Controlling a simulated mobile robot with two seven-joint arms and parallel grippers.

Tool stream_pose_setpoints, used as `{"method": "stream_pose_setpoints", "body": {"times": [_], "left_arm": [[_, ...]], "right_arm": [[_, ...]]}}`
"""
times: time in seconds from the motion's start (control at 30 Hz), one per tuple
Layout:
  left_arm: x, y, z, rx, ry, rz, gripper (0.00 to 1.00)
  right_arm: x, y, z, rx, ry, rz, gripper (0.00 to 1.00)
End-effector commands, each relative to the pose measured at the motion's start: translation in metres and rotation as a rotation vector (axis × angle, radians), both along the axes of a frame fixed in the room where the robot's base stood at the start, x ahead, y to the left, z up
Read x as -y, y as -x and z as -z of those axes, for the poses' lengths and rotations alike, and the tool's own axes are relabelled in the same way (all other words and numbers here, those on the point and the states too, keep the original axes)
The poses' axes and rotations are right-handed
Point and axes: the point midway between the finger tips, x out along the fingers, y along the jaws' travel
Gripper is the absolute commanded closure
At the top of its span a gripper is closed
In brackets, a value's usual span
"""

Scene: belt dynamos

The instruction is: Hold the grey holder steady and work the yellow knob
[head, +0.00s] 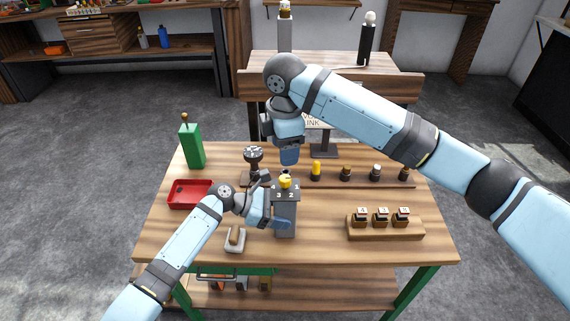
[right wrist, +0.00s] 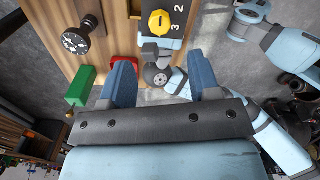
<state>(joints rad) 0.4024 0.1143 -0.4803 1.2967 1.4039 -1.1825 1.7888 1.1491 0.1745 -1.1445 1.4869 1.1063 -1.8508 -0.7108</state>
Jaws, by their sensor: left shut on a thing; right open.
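The grey holder (head: 287,196) stands upright near the middle of the wooden table, with numbers on its dark top. The yellow knob (head: 285,182) sits on that top; it also shows in the right wrist view (right wrist: 160,22) with a dark pointer mark. My left gripper (head: 281,222) is shut on the holder from the left and front. My right gripper (head: 289,157) is above and just behind the knob, fingers downward. In the right wrist view its two blue fingers (right wrist: 162,80) are spread with nothing between them, and the knob is beyond them, apart.
A red tray (head: 190,204) and a green block (head: 192,147) are at the left. A dark knobbed stand (head: 253,158) is left of the holder. Several small pieces stand on a rail (head: 392,184); a wooden rack (head: 385,233) is front right. A small white-based item (head: 235,245) lies in front.

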Motion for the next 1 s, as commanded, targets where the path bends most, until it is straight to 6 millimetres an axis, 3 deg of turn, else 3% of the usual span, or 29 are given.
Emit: {"method": "stream_pose_setpoints", "body": {"times": [0.1,0.23,0.67,0.7,0.8,1.0], "left_arm": [[-0.001,0.001,0.003,-0.003,-0.003,0.001,0.84],[-0.001,0.001,0.003,-0.003,-0.003,0.001,0.84],[-0.001,0.001,0.003,-0.003,-0.003,0.001,0.84],[-0.001,0.001,0.003,-0.003,-0.003,0.001,0.29],[0.000,0.001,0.002,-0.002,-0.002,0.000,0.09],[0.000,0.000,0.001,-0.001,-0.001,0.001,0.09]], "right_arm": [[0.000,0.000,-0.019,0.002,-0.002,-0.002,0.44],[0.000,0.000,-0.029,0.000,0.000,-0.001,0.44],[0.000,0.000,-0.033,0.000,0.000,0.000,0.44],[0.000,0.000,-0.032,0.000,0.000,0.000,0.44],[0.000,0.000,-0.032,0.000,0.000,0.000,0.44],[0.000,0.000,-0.032,0.000,0.000,0.000,0.44]]}}
